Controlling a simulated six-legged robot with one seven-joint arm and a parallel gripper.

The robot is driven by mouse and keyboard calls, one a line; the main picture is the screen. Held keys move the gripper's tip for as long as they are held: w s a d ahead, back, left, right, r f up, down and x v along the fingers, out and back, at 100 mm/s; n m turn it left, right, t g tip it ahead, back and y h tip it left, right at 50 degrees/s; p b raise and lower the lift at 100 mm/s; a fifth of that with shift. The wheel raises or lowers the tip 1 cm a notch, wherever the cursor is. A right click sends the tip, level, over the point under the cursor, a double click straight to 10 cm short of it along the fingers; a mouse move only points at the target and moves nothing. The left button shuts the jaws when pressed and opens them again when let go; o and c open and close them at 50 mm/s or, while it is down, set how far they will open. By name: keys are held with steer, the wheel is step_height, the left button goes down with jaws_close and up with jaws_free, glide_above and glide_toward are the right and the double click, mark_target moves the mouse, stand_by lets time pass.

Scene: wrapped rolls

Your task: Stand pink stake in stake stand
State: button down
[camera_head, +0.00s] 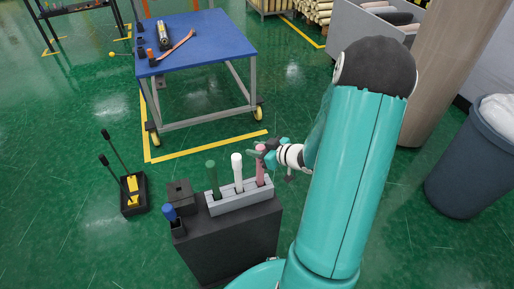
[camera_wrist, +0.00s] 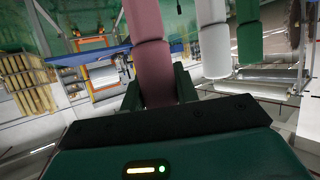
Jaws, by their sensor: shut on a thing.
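The pink stake (camera_head: 260,172) stands upright at the right end of a grey slotted rack (camera_head: 240,198), beside a white stake (camera_head: 238,172) and a green stake (camera_head: 213,179). I cannot tell whether its foot is seated in the rack. My gripper (camera_head: 262,153) is shut on the pink stake near its top. In the wrist view the pink stake (camera_wrist: 152,55) runs between the two fingers, with the white stake (camera_wrist: 213,40) and green stake (camera_wrist: 249,32) apart to the right. A small dark block (camera_head: 180,193) and a dark holder with a blue-topped stake (camera_head: 170,213) are left of the rack.
The rack sits on a dark cabinet (camera_head: 232,245). A black box with two upright rods (camera_head: 133,195) stands on the floor to the left. A blue-topped table (camera_head: 200,45) is behind, and a grey bin (camera_head: 475,165) is at the right. Green floor between is clear.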

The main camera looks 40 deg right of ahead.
steer(key=shift+f, duration=0.4)
steer(key=c, duration=1)
jaws_free()
steer(key=v, duration=1.3)
steer(key=shift+s+r, duration=0.2)
steer(key=shift+s, duration=0.1)
steer(key=shift+s+d, duration=0.1)
steer(key=shift+d, duration=0.1)
